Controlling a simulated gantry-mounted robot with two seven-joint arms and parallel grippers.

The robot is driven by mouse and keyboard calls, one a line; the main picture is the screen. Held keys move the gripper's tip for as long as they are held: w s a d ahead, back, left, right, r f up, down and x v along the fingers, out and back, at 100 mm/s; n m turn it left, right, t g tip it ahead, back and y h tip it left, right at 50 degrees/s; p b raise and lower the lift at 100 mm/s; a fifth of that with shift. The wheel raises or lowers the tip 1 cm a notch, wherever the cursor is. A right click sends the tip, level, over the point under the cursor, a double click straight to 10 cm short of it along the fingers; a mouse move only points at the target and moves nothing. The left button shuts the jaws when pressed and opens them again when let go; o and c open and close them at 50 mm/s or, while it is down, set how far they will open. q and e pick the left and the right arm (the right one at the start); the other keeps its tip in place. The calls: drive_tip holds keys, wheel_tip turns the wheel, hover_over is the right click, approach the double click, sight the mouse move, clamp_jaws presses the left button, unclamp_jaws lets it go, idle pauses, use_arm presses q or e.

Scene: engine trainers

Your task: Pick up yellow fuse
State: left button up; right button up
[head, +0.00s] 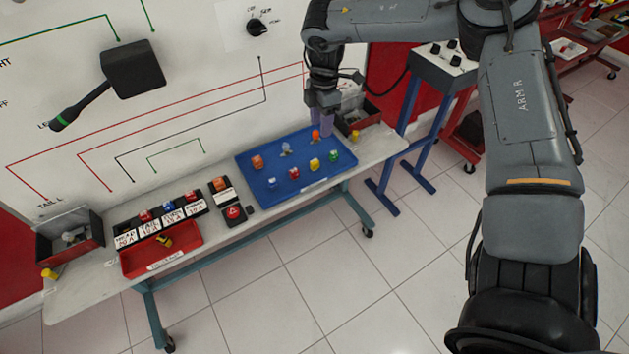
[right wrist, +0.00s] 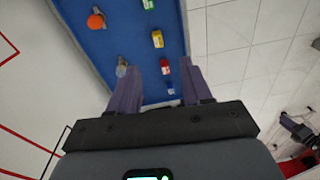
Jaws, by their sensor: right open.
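The yellow fuse (head: 314,164) stands on the blue tray (head: 268,199), between a red fuse (head: 294,173) and a green fuse (head: 334,155). In the right wrist view the yellow fuse (right wrist: 157,38) lies ahead of the fingertips, between the green and red fuses. My right gripper (head: 320,130) is open and points down over the tray's back right part, near the orange round-topped piece (head: 315,135). In the right wrist view its fingers (right wrist: 160,67) are apart, with the red fuse (right wrist: 165,66) showing between them. My left gripper is not in view.
The tray also holds a blue fuse (head: 272,183), an orange fuse (head: 257,162) and a clear one (head: 286,149). A red bin (head: 187,247) with a yellow-black piece and a labelled fuse block (head: 160,217) are left. A box (head: 350,118) stands right of the gripper; the wall panel is behind.

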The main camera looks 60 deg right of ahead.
wheel_tip(320, 180, down, 2)
drive_tip(key=w+a+b, duration=0.1)
drive_tip(key=w+b, duration=0.1)
drive_tip(key=b, duration=0.3)
hover_over(314, 161)
drive_tip(key=shift+n+h, duration=0.3)
drive_tip(key=shift+h, duration=0.1)
drive_tip(key=f, duration=0.6)
drive_tip(key=shift+w+d+f, duration=0.1)
drive_tip(key=shift+d+f, duration=0.1)
drive_tip(key=shift+f, duration=0.05)
drive_tip(key=shift+s+a+f+b, duration=0.1)
drive_tip(key=shift+f+b, duration=0.6)
drive_tip(key=shift+f, duration=0.6)
drive_tip(key=shift+s+a+f+b, duration=0.1)
drive_tip(key=shift+f+b, duration=0.55)
drive_tip(key=shift+f, duration=0.65)
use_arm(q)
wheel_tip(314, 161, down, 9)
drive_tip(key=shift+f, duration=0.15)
use_arm(e)
drive_tip(key=shift+c, duration=0.3)
clamp_jaws()
